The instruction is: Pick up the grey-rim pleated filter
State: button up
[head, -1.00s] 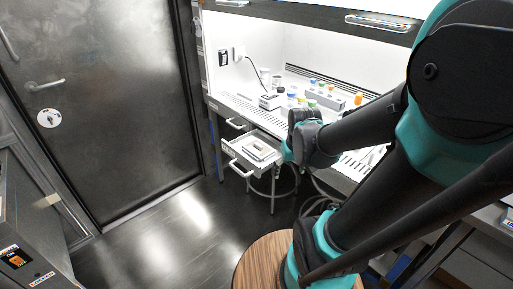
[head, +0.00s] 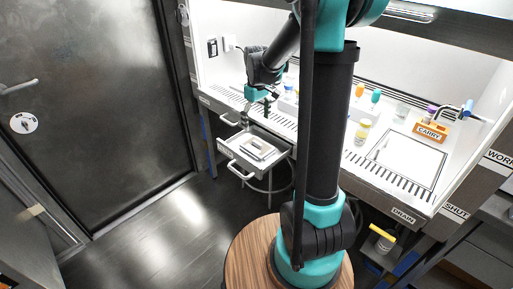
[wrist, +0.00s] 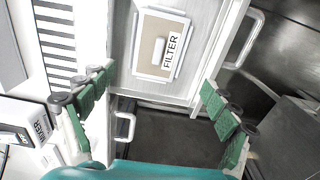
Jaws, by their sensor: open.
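The pleated filter (wrist: 160,45) lies flat in an open drawer (wrist: 196,75). It has a pale grey rim, a beige panel and a white label reading FILTER. In the head view the filter (head: 257,149) shows small inside the pulled-out drawer (head: 235,159) under the bench. My gripper (wrist: 157,82) is open and empty, with green-padded fingers spread to either side of the view below the filter's image. In the head view my gripper (head: 257,97) hangs above the drawer, near the bench's front edge. The fingers do not touch the filter.
The bench with its slotted front edge (wrist: 55,40) runs beside the drawer. A box labelled MIXER (wrist: 25,122) is near the left finger. Bottles, an orange CARRY caddy (head: 431,132) and a white mat (head: 405,160) stand on the bench.

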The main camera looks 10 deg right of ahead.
aim_at(257, 142)
notch_tip(257, 142, down, 12)
jog(key=shift+w+d+r, duration=0.1)
jog(key=shift+w+r, duration=0.05)
dwell(0.5)
jog(key=shift+c, duration=0.5)
jog(key=c, duration=0.8)
jog(key=shift+c, duration=0.2)
